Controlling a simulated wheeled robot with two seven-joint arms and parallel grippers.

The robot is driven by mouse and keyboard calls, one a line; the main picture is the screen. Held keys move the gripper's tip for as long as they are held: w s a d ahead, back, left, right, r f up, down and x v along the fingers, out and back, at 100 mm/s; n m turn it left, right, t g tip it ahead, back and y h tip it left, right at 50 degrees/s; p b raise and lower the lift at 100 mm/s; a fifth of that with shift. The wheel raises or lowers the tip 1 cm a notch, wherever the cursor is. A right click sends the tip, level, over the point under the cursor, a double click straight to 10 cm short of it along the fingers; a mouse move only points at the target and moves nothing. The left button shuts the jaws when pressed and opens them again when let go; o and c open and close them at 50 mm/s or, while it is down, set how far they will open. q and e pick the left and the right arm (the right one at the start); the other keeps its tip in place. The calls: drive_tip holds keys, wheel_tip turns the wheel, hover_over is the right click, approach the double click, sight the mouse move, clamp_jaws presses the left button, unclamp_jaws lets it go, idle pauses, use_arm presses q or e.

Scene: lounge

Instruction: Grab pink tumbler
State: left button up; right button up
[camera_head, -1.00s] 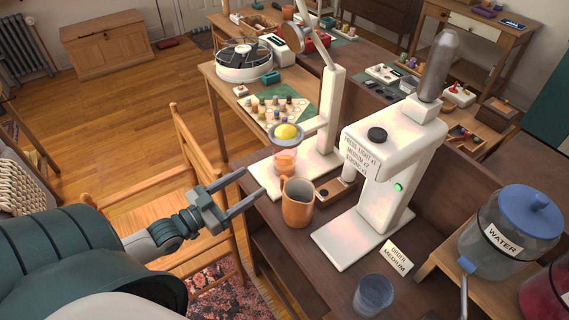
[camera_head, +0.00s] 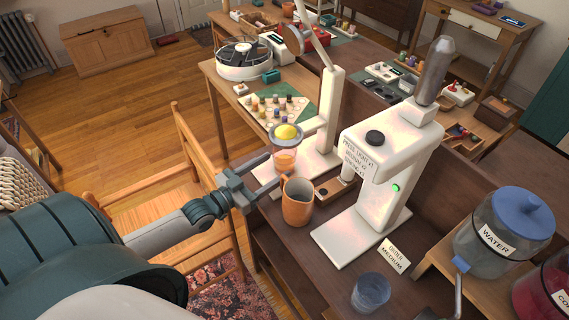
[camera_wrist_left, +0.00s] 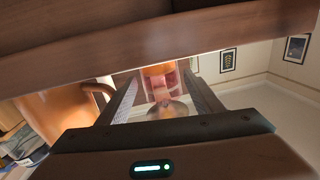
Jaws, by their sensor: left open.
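The pink tumbler (camera_head: 285,160) stands on the white base of a press, below a cup holding a yellow lemon (camera_head: 286,132). Its lower part is partly hidden by my left gripper and the orange jug. My left gripper (camera_head: 271,169) is open, its fingers pointing at the tumbler from the left, just behind the jug. In the left wrist view, the tumbler (camera_wrist_left: 160,85) shows between the two open fingers (camera_wrist_left: 158,92), beyond the tips or near them; I cannot tell whether they touch it. My right gripper is not in view.
An orange jug (camera_head: 298,203) stands close in front of the fingers. A white dispensing machine (camera_head: 380,170) is to the right, with a blue glass (camera_head: 371,292) and a water jar (camera_head: 505,240) nearer. A wooden chair (camera_head: 195,165) stands left, close to my arm.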

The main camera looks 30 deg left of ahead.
sight(293, 154)
use_arm(q)
drive_tip(key=shift+w, duration=0.1)
drive_tip(key=shift+p+x, duration=0.7)
drive_tip(key=shift+x, duration=2.15)
drive_tip(key=shift+c, duration=0.7)
drive_tip(key=c, duration=0.9)
